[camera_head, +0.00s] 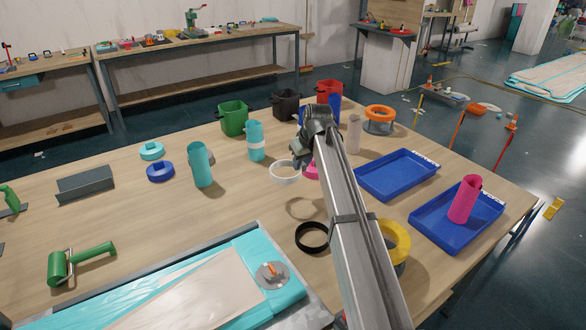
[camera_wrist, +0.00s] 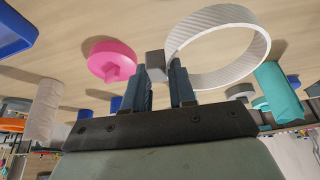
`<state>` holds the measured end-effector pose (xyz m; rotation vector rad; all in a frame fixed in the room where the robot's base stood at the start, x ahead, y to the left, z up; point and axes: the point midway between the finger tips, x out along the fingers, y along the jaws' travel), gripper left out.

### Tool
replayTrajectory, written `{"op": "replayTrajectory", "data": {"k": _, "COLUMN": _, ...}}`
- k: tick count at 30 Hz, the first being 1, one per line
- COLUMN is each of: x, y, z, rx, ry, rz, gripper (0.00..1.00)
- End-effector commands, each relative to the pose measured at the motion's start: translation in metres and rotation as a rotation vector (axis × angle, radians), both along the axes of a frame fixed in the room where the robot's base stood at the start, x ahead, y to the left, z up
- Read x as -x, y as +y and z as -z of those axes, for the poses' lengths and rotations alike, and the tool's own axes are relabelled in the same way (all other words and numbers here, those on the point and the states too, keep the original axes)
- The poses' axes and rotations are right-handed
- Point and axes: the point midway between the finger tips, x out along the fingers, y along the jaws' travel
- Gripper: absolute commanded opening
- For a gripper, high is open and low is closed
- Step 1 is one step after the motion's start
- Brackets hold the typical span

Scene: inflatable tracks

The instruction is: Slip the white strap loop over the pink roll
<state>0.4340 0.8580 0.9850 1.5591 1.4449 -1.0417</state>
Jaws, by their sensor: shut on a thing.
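The white strap loop (camera_head: 285,172) is held above the table, with its shadow on the wood below. My gripper (camera_wrist: 160,78) is shut on the loop's small grey block (camera_wrist: 155,64), and the loop's open ring (camera_wrist: 222,50) extends to the right in the wrist view. In the head view my arm hides most of the gripper. The pink roll (camera_head: 465,200) stands slightly tilted in the nearer blue tray (camera_head: 428,228) at the right, well apart from the loop. I do not see the pink roll in the wrist view.
A second blue tray (camera_head: 397,175) lies behind the first. A yellow ring (camera_head: 397,243), black ring (camera_head: 312,237) and pink strap coil (camera_wrist: 112,58) lie near my arm. Teal rolls (camera_head: 201,165) stand left; a pale roll (camera_head: 354,134) and orange ring (camera_head: 380,113) are behind.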

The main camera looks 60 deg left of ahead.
Motion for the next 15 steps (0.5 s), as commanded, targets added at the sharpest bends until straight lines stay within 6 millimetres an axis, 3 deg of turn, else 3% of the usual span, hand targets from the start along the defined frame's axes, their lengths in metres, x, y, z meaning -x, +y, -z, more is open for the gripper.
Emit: {"op": "replayTrajectory", "data": {"k": 15, "x": -0.174, "y": -0.101, "z": -0.031, "rx": -0.001, "ry": 0.0, "rz": 0.214, "gripper": 0.0}}
